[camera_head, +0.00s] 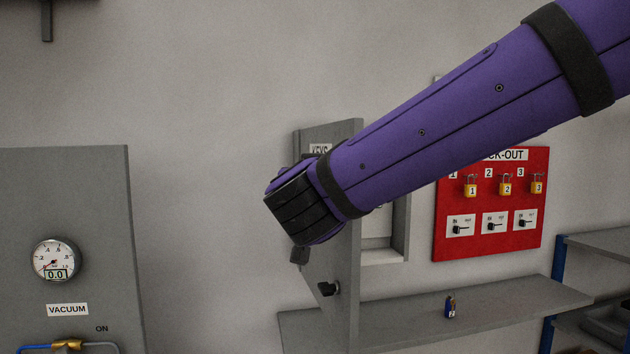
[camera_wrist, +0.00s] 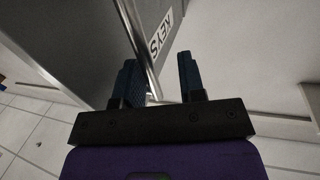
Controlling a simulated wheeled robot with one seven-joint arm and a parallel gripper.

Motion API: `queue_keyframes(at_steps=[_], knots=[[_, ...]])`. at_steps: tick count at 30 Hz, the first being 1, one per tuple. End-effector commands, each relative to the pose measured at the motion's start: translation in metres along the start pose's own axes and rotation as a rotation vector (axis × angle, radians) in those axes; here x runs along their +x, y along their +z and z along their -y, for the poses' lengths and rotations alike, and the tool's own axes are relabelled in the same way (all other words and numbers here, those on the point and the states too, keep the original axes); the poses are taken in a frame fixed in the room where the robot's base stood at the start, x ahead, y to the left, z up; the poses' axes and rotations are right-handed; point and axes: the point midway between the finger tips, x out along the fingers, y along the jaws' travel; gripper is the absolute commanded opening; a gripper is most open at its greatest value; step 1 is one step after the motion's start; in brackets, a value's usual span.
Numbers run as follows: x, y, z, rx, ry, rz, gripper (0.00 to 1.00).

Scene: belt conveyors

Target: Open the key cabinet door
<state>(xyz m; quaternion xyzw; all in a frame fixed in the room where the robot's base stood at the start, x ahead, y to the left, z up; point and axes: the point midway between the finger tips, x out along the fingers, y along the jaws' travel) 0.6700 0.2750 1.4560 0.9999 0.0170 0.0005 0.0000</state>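The grey key cabinet (camera_head: 400,232) is on the wall, partly hidden behind my arm. Its grey door (camera_head: 345,300) stands swung out from the cabinet, and part of the pale interior shows beside it. A KEYS label (camera_head: 320,148) is near the door's top, and a black knob (camera_head: 328,289) sits lower on its face. In the wrist view, the door (camera_wrist: 95,35) and the KEYS label (camera_wrist: 161,36) lie ahead of my gripper (camera_wrist: 157,60). Its two dark fingers are apart, with the door's edge showing near the left finger. I cannot tell whether they touch.
A grey shelf (camera_head: 480,318) below the cabinet holds a small blue padlock (camera_head: 450,306). A red lock-out board (camera_head: 490,235) with yellow padlocks hangs at right. A grey vacuum panel (camera_head: 95,220) with a gauge (camera_head: 55,260) stands at left. Bare wall lies between panel and door.

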Motion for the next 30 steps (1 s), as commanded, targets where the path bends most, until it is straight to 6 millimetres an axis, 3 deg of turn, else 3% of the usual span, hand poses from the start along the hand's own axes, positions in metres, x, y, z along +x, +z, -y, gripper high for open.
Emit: queue_keyframes(at_steps=[9,15,21,30], knots=[[-0.058,-0.001,0.001,0.001,-0.003,-0.003,0.37],[-0.087,-0.001,0.0,0.0,-0.001,-0.002,0.37],[-0.099,-0.001,0.0,0.0,0.0,-0.002,0.37],[-0.1,0.0,0.0,0.001,0.0,-0.002,0.37]])
